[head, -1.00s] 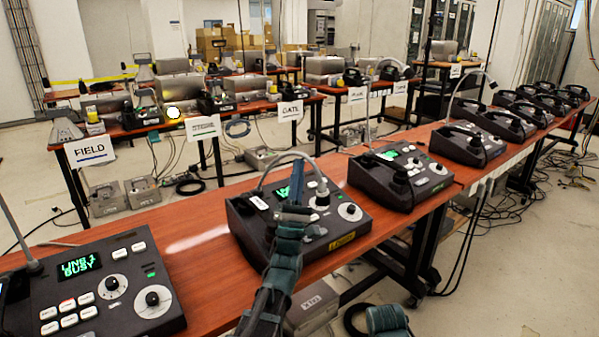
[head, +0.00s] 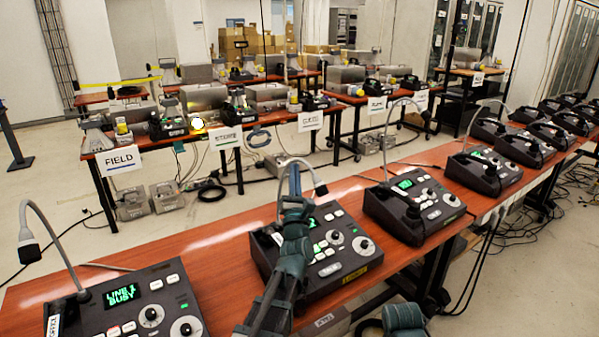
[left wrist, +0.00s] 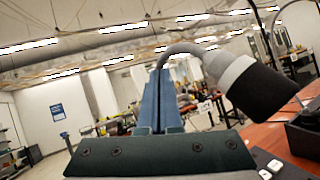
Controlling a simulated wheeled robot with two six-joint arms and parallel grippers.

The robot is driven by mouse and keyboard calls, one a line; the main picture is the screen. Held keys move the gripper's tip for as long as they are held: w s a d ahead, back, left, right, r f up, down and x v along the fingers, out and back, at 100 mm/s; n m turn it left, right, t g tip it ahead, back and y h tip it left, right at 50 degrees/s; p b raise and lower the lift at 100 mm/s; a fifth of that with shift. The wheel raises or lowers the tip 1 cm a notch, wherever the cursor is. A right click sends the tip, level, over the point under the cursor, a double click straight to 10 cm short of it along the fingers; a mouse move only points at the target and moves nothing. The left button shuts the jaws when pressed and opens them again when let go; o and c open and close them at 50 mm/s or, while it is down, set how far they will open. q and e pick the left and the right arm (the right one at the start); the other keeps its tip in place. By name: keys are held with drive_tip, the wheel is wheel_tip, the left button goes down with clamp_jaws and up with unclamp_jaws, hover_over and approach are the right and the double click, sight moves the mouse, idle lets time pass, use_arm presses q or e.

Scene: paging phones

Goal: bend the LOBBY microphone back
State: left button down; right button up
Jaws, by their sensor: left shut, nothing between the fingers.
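The LOBBY console (head: 345,240), with a yellow label on its front, stands on the near red desk. Its grey gooseneck microphone (head: 320,188) arches from the rear, with the dark head hanging to the right, above the console's back part. My left gripper (head: 294,172) is shut and upright in front of the neck, left of the microphone head. In the left wrist view the closed fingers (left wrist: 165,100) overlap the neck (left wrist: 182,48), and the microphone head (left wrist: 255,85) is to their right. I cannot tell whether the fingers touch the neck.
A LINE 1 BUSY console (head: 125,300) with its own gooseneck microphone (head: 30,250) stands to the left. Another console (head: 415,205) and several more line the desk (head: 215,248) to the right. Bare desk shows between consoles. Signed desks stand behind, beyond an aisle with cables.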

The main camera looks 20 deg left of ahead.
use_arm(q)
drive_tip(key=shift+w+a+r, duration=0.15)
drive_tip(key=shift+w+a, duration=0.1)
drive_tip(key=shift+a, duration=0.05)
use_arm(e)
drive_tip(key=shift+r, duration=0.4)
drive_tip(key=shift+f, duration=0.1)
use_arm(q)
drive_tip(key=b+v, duration=0.7)
drive_tip(key=v, duration=0.7)
drive_tip(key=shift+f, duration=0.3)
use_arm(e)
wheel_tip(320, 180, down, 7)
drive_tip(key=s, duration=0.2)
drive_tip(key=shift+f, duration=0.2)
use_arm(q)
drive_tip(key=shift+w+a, duration=0.1)
drive_tip(key=shift+a, duration=0.05)
use_arm(e)
drive_tip(key=shift+a, duration=0.1)
